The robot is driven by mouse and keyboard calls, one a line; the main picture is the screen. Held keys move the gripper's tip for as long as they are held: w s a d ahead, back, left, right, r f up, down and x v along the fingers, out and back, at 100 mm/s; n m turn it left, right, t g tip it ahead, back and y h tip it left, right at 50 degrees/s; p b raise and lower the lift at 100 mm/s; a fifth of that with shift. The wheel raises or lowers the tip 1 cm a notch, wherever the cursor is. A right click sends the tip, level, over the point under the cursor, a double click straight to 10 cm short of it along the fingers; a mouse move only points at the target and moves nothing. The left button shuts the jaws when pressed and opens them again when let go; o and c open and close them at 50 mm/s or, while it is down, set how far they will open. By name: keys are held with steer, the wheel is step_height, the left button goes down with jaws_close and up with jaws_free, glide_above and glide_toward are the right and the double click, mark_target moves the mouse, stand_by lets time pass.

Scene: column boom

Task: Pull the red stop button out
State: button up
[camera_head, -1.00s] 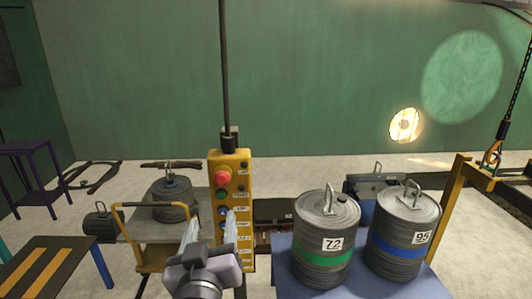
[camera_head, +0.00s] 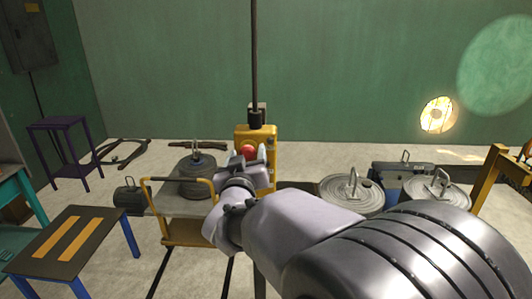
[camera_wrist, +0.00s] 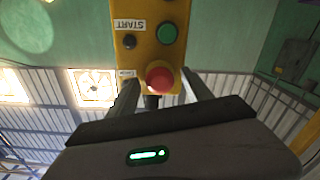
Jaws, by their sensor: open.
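My gripper (camera_head: 249,156) is at the button, open. In the wrist view its two fingers (camera_wrist: 165,88) stand on either side of the button. I cannot tell whether they touch it. My arm hides the lower part of the box.
Two grey weights (camera_head: 352,192) stand at the right, partly behind my arm. A yellow-railed cart (camera_head: 178,231) with a grey weight (camera_head: 197,175) is left of the box. A dark table with orange stripes (camera_head: 68,244) stands at the left front.

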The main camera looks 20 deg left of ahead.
jaws_close()
steer(key=shift+s, duration=0.1)
steer(key=shift+s+d+f+b, duration=0.1)
steer(key=shift+s+d+b, duration=0.05)
steer(key=shift+s+b, duration=0.25)
jaws_free()
steer(key=shift+s, duration=0.1)
